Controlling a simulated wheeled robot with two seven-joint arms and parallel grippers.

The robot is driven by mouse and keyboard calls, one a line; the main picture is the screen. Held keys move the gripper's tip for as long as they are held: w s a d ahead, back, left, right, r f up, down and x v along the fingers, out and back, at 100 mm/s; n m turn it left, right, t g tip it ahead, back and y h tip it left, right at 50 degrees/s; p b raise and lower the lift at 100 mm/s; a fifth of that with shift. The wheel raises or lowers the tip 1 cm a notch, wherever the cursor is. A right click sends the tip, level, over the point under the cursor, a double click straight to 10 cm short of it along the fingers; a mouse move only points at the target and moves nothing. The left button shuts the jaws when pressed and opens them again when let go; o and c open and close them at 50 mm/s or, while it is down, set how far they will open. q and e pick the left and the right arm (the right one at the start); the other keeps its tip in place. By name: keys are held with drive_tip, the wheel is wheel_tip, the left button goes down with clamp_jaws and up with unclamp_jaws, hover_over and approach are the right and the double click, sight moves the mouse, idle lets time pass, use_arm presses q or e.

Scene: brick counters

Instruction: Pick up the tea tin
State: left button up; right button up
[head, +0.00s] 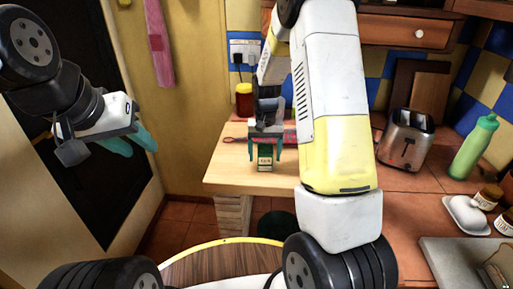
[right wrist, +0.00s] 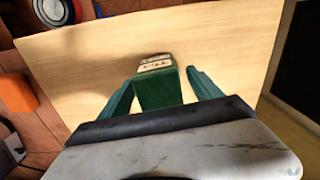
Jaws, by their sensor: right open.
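The tea tin (head: 265,157) is a small dark green box with a pale label, standing on the light wooden board at the counter's end. In the right wrist view the tin (right wrist: 158,88) sits between the two teal fingers. My right gripper (head: 265,152) is open and reaches down over the tin, a finger on each side. In the right wrist view a small gap shows between the tin and the right finger; contact on the left side is hard to tell. My left gripper (head: 137,145) hangs at the left, away from the counter, its teal fingers apart.
A toaster (head: 406,140), a green bottle (head: 473,147) and a white butter dish (head: 466,214) are on the counter to the right. An orange object (right wrist: 25,93) lies left of the board in the wrist view.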

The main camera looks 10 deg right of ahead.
drive_tip(key=shift+s+f, duration=0.1)
drive_tip(key=shift+f, duration=1.25)
drive_tip(key=c, duration=1.5)
drive_tip(key=shift+r, duration=0.1)
drive_tip(key=shift+c, duration=0.2)
